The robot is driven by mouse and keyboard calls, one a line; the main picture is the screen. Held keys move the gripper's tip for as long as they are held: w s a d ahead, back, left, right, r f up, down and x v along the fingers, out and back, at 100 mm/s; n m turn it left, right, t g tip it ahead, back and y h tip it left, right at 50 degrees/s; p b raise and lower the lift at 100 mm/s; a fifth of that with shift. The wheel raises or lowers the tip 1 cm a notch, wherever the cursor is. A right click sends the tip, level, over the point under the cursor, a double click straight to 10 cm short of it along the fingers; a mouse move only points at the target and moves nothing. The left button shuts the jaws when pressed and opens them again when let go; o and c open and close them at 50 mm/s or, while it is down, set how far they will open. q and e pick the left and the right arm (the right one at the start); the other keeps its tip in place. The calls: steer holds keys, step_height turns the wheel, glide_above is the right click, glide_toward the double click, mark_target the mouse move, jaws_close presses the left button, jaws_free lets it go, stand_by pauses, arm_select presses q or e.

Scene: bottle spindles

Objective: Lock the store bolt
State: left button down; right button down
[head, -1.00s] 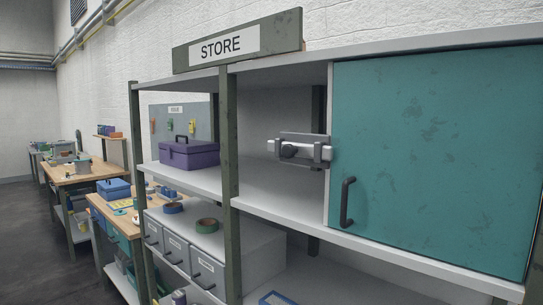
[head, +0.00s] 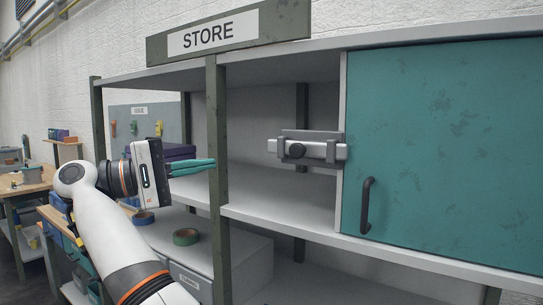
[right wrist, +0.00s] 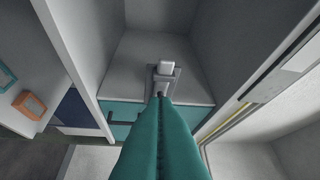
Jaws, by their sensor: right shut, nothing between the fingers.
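The bolt also shows in the right wrist view (right wrist: 165,72), just beyond my fingertips. My right gripper (head: 213,163) has teal fingers, shut and empty, pointing right. In the head view it appears left of the bolt, beside the green shelf post, apart from the bolt. My left gripper is not in view.
A black door handle (head: 367,205) sits below the bolt. A green shelf post (head: 217,200) stands between gripper and bolt in the picture. A purple box (head: 178,152) is partly hidden behind my gripper. Tape rolls (head: 187,237) lie lower down. The shelf (head: 290,200) below the bolt is clear.

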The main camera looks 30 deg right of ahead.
steer(key=p, duration=0.2)
glide_toward(300, 155)
steer(key=w+d, duration=0.4)
steer(key=w, duration=0.1)
steer(key=shift+s+d+r+p, duration=0.2)
steer(key=shift+s+d, duration=0.3)
steer(key=shift+s, duration=0.3)
steer(key=shift+s+d+r+p, duration=0.2)
steer(key=shift+s+d, duration=0.3)
steer(key=shift+s, duration=0.35)
steer(key=s+b, duration=0.1)
steer(key=s+d+b, duration=0.1)
steer(key=b, duration=0.1)
steer(key=shift+s+f, duration=0.2)
steer(key=shift+s+d+r, duration=0.1)
steer(key=shift+s+r, duration=0.1)
steer(key=shift+s, duration=0.25)
steer(key=shift+r, duration=0.1)
